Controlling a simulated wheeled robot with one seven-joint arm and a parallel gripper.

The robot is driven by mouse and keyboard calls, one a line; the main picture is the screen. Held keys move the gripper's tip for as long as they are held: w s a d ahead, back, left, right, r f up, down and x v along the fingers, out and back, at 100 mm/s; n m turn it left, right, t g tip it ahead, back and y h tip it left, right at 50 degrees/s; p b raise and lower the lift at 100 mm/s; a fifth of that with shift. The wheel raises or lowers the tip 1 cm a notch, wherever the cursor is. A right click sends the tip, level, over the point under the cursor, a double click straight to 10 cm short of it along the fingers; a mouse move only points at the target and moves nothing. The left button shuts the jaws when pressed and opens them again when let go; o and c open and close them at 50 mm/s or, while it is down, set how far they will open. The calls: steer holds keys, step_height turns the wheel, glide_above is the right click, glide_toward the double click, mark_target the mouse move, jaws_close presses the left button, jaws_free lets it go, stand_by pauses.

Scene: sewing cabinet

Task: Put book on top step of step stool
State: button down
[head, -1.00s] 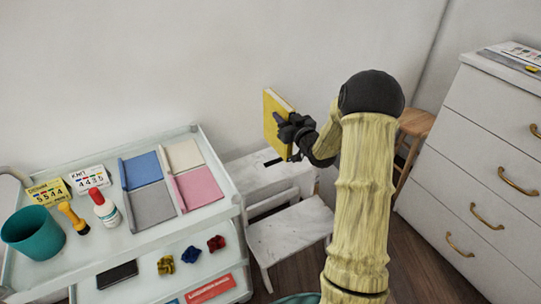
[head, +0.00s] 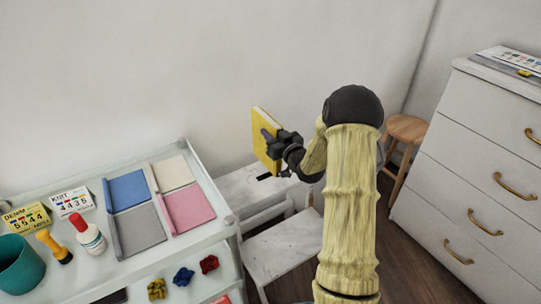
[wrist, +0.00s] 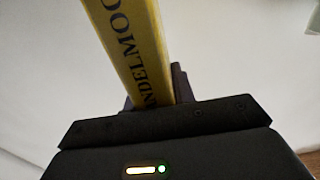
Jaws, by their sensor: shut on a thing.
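A yellow book (head: 262,140) is held upright by my gripper (head: 277,143) above the back of the white step stool. In the wrist view the yellow book (wrist: 128,45) rises from between the jaws, with dark letters on its spine. My gripper (wrist: 155,95) is shut on its lower part there. The step stool (head: 285,248) stands right of the cart, with its lower step in front. Its top step (head: 238,186) shows below the book and is partly hidden by my arm. I cannot tell whether the book's lower edge touches the top step.
A glass cart (head: 215,240) with fabric squares, bottles, cards and a teal bin (head: 20,265) stands at the left. A wooden stool (head: 407,128) and a white drawer cabinet (head: 470,170) stand at the right. The wall is close behind the step stool.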

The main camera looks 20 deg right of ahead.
steer(key=shift+f, duration=0.9)
steer(key=shift+f+b, duration=0.75)
steer(key=shift+f, duration=1.25)
steer(key=c, duration=1.2)
jaws_free()
steer(key=shift+f, duration=0.1)
steer(key=shift+o, duration=0.2)
steer(key=s+d+p, duration=0.2)
steer(key=s, duration=1)
steer(key=shift+d, duration=0.15)
